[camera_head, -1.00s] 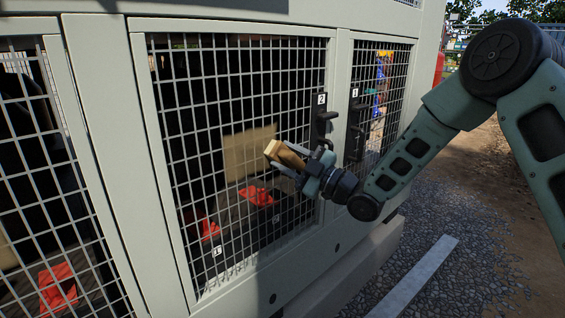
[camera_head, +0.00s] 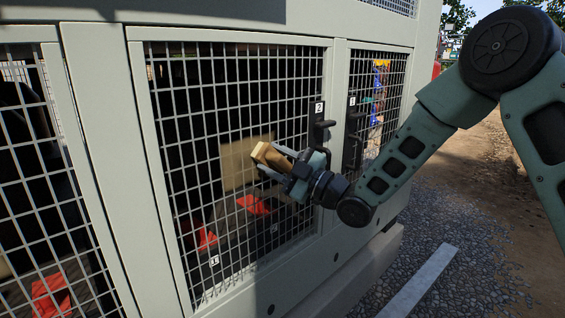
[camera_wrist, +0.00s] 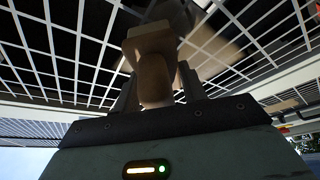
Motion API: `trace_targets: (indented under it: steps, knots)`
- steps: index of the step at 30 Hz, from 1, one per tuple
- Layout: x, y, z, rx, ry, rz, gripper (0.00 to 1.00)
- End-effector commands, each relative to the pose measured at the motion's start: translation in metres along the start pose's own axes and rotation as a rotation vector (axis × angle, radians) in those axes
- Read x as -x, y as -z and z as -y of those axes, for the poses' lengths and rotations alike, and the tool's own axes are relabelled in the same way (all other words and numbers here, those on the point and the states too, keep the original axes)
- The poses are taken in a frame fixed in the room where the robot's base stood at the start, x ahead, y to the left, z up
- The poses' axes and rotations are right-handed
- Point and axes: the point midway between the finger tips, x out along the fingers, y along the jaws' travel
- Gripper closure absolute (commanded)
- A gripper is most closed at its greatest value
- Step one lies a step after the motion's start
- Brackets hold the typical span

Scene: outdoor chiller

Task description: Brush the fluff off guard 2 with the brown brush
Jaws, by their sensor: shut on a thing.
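Guard 2 (camera_head: 185,110) is the large wire mesh panel in the middle of the head view, with a black "2" label (camera_head: 320,108) at its right edge. My gripper (camera_head: 274,167) is in front of the guard's right half, shut on the brown brush (camera_head: 267,155). In the wrist view the brush (camera_wrist: 152,65) stands up between the two fingers, close to the mesh; I cannot tell whether it touches. A tan patch (camera_head: 236,165) shows at or behind the mesh, left of the brush. I cannot tell whether it is the fluff.
Black handles (camera_head: 323,130) stick out between guard 2 and guard 1 (camera_head: 385,90), right of my gripper. Red parts (camera_head: 252,204) lie behind the mesh. Another mesh panel (camera_head: 40,150) is at the left. Gravel (camera_head: 470,235) lies open at the right.

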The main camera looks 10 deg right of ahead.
Motion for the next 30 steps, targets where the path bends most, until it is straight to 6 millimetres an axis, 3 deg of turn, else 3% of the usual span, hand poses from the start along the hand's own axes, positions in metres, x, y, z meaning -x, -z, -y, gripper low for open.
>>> trace_targets:
  steps: [30]
  knots:
    - [-0.015,0.040,0.043,-0.001,0.002,-0.006,0.77]
